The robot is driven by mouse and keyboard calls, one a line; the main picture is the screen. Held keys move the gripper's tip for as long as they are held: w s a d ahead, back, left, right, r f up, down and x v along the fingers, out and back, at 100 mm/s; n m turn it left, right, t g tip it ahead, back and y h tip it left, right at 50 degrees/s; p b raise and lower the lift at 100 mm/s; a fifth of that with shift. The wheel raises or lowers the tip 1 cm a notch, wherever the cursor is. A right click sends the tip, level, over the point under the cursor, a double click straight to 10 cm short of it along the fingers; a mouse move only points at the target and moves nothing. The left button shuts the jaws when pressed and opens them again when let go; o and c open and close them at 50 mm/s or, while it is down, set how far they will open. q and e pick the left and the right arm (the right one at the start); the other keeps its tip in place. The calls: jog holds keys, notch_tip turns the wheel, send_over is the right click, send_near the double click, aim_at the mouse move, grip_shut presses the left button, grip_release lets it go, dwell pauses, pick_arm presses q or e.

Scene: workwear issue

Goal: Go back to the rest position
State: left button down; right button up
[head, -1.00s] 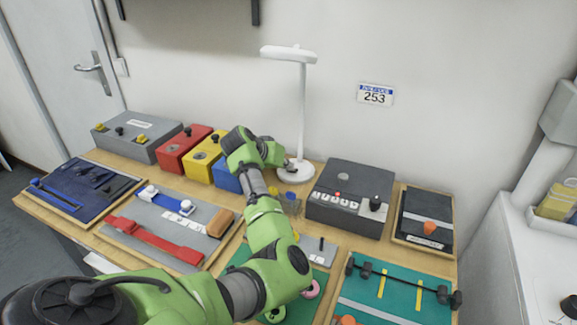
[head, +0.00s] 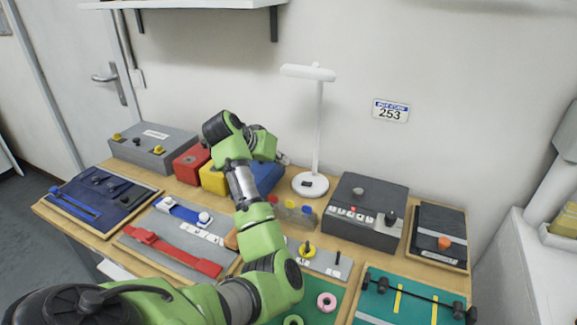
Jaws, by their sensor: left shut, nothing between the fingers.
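My left arm rises from the lower left of the head view across the workbench (head: 140,204). Its wrist bends over to the right above the blue box (head: 266,176). My left gripper (head: 283,158) is at the end of it, shut and empty, just left of the white lamp (head: 318,130). The gripper is small here and partly hidden by the wrist. My right gripper is not in view.
A grey box (head: 150,147), red box (head: 188,166) and yellow box (head: 212,180) stand left of my wrist. A dark control box (head: 365,205) stands right of the lamp. Flat boards with straps and fittings cover the front. A shelf (head: 200,4) hangs above.

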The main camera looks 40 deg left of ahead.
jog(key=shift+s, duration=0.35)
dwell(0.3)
